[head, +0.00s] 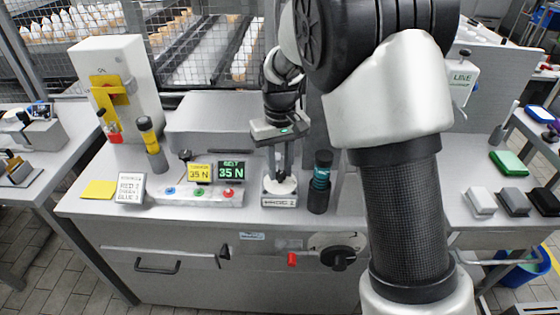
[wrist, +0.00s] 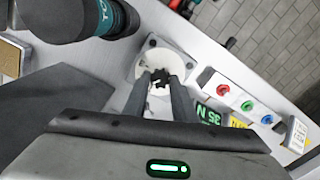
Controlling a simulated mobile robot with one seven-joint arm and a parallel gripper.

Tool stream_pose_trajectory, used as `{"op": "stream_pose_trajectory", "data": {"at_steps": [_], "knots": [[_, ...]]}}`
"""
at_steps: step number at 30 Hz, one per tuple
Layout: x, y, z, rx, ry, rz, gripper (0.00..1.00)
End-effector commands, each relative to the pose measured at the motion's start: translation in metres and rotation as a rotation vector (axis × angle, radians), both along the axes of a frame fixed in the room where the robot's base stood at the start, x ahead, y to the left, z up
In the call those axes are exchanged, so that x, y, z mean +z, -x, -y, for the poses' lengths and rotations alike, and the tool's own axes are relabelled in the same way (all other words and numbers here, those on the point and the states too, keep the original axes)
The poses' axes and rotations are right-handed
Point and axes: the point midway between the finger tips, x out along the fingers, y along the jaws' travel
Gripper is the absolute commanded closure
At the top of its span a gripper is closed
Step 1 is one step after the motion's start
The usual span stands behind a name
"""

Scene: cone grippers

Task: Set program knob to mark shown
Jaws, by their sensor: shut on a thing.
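A small black knob (wrist: 159,83) sits in a round white dial (wrist: 150,60) on a pale base, seen in the wrist view. My gripper (wrist: 161,77) points down with its two fingers shut on this knob. In the head view my gripper (head: 281,175) is over the white dial unit (head: 280,187) on the bench. The label on its front is too small to read surely. The fingers hide much of the knob, and I cannot read its pointing direction or any dial marks. Another black rotary knob (head: 338,258) is on the bench's front panel.
A dark bottle-like tool (head: 320,183) stands close right of the dial unit. A grey box (head: 212,121) stands behind.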

Motion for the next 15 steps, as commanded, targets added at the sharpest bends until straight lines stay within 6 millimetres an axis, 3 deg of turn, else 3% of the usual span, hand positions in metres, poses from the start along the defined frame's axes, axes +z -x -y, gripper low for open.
{"op": "stream_pose_trajectory", "data": {"at_steps": [15], "knots": [[0.0011, -0.0005, -0.0003, -0.194, -0.002, 0.002, 0.98]]}}
